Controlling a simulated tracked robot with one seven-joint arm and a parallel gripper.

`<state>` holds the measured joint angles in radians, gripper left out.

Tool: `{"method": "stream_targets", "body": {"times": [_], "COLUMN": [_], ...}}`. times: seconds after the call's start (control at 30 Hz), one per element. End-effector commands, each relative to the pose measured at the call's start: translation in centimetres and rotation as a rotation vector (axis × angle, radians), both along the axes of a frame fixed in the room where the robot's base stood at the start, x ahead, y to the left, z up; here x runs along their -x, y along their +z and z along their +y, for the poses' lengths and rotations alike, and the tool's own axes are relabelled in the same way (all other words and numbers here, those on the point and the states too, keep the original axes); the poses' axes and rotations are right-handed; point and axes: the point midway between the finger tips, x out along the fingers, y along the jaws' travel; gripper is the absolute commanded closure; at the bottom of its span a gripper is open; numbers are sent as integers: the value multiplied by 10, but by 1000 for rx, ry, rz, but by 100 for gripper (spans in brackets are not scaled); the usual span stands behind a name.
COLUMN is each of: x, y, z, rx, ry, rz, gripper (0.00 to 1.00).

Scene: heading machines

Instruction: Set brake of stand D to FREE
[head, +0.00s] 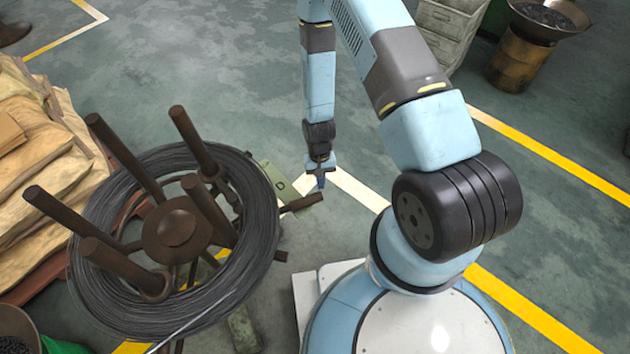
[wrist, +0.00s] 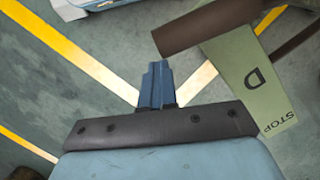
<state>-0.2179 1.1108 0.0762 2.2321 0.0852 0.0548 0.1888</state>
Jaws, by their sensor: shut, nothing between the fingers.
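Stand D is a brown metal stand (head: 178,228) with upright posts and a coil of dark wire around them, at the left in the head view. A green plate (wrist: 240,62) beside it carries a "D" and the word "STOP"; no "FREE" marking is visible. A brown bar, seemingly the brake lever (wrist: 205,27), reaches across the plate's end; in the head view its end (head: 302,203) sticks out to the right of the coil. My gripper (wrist: 157,68) is shut and empty, its fingertips close to the bar's end. I cannot tell whether they touch.
Stacked tan sacks (head: 40,140) lie left of the stand. A loose wire end sticks out at the coil's lower edge. The green floor behind my gripper is clear.

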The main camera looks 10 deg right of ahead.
Motion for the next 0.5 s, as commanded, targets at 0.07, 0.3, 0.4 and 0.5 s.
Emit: {"method": "stream_targets", "body": {"times": [0.07,0.3,0.4,0.5], "x": [-2,-29,-35,-41], "y": [2,23,38,53], "z": [-2,2,-1,-2], "rx": [4,-2,-2,-2], "ry": [-2,-5,-13,-17], "rz": [7,-20,-22,-23], "gripper": [100,100,100,100]}}
